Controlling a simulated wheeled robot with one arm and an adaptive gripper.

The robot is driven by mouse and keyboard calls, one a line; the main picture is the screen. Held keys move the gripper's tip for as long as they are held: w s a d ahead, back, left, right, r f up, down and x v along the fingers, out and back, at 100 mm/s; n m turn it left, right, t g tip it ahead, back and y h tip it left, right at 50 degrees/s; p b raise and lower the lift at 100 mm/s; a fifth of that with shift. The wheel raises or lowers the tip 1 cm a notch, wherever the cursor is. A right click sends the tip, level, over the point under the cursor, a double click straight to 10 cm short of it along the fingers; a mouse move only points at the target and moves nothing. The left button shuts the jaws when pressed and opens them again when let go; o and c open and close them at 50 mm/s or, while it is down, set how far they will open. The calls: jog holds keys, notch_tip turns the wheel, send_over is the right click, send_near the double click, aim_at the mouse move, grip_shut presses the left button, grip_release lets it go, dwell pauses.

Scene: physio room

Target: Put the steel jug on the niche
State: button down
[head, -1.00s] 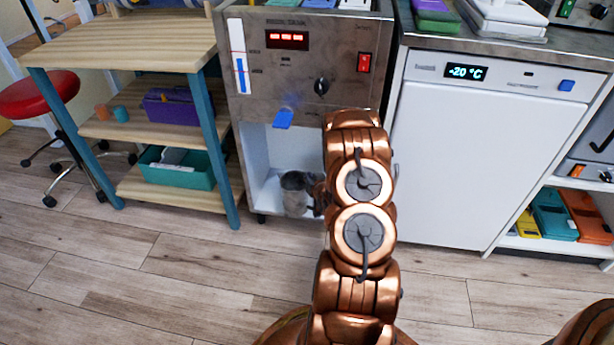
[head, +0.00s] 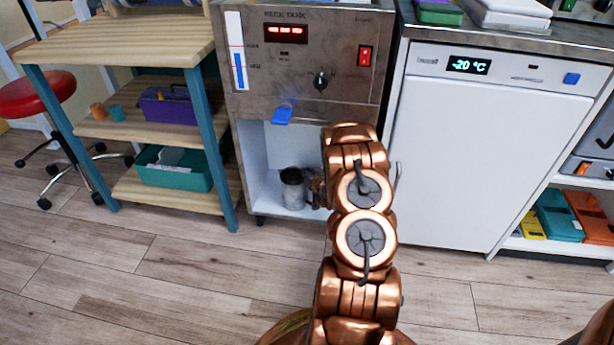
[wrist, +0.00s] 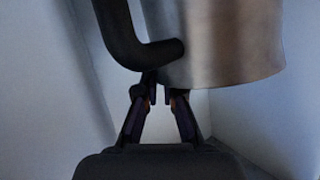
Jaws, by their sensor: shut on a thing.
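The steel jug (head: 292,190) is inside the niche (head: 265,198), the white-walled opening low in the front of the steel tank cabinet. It looks upright in the head view; I cannot tell whether its base touches the niche floor. My gripper (head: 317,190) is at the jug's right side, partly hidden by my arm. In the wrist view the jug's steel wall (wrist: 225,45) and black handle (wrist: 125,40) fill the upper part. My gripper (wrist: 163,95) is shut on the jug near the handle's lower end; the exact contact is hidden.
A blue tap lever (head: 282,115) juts out above the niche. A wooden shelf unit (head: 115,125) stands to the left and a white freezer (head: 485,150) to the right. The wooden floor (head: 150,270) in front is clear.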

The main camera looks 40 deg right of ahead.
jog(key=c, duration=1.3)
grip_release()
jog(key=shift+r, duration=0.1)
jog(key=p+v, duration=0.3)
jog(key=v, duration=0.9)
jog(key=s+a+r+n+g+y, duration=0.1)
jog(key=s+a+r+n+g, duration=0.15)
jog(key=a+r+g, duration=0.5)
jog(key=s+a+r+n+g+y, duration=0.1)
jog(key=s+a+r+g+y, duration=0.15)
jog(key=a+r, duration=0.9)
jog(key=s+a+r+n+g+y, duration=0.1)
jog(key=s+a+r+n+g, duration=0.1)
jog(key=s+a, duration=1)
jog(key=s+a+r+n+g+y, duration=0.1)
jog(key=s+a+r+g, duration=0.3)
jog(key=s+a+r, duration=0.3)
jog(key=s+a, duration=0.5)
jog(key=s, duration=0.2)
jog(key=shift+s+r+n, duration=0.15)
jog(key=shift+s+n, duration=0.2)
